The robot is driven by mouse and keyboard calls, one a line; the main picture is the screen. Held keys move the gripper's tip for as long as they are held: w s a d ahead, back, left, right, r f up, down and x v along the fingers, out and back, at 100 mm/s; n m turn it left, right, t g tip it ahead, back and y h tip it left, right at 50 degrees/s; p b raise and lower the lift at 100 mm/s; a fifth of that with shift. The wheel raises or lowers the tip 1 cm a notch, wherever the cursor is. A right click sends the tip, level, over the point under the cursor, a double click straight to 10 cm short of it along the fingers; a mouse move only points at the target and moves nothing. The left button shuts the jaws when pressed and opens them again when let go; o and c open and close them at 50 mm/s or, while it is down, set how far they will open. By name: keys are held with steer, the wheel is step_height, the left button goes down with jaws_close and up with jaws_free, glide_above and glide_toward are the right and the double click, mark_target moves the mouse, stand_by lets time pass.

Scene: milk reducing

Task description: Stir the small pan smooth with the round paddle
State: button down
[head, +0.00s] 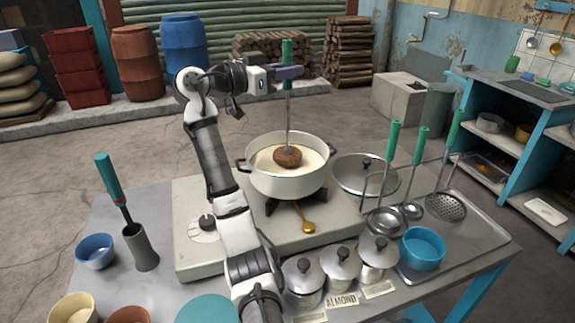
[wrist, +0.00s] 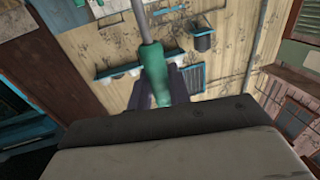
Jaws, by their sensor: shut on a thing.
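The small pan (head: 287,183) is white with two side handles and stands on the burner, holding cream-coloured milk (head: 265,160). My gripper (head: 287,72) is high above the pan, shut on the green handle of the round paddle (head: 288,156). The paddle's thin shaft hangs nearly upright and its brown round head is in the pan, at the milk's surface. How deep the head reaches is hidden. In the wrist view the green handle (wrist: 152,70) lies between the fingers (wrist: 165,85).
The stove (head: 187,248) has a knob at its left. A lid (head: 366,175) and several green-handled ladles (head: 388,222) stand right of the pan. Lidded jars (head: 340,265) and a blue bowl (head: 424,248) are in front. A handled tool in a grey holder (head: 141,247) stands left.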

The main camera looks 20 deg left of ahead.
mark_target(287, 41)
steer(key=shift+r+p, duration=1.6)
steer(key=shift+r, duration=1.25)
steer(key=shift+r+p, duration=0.6)
steer(key=shift+r, duration=0.15)
steer(key=shift+f, duration=0.2)
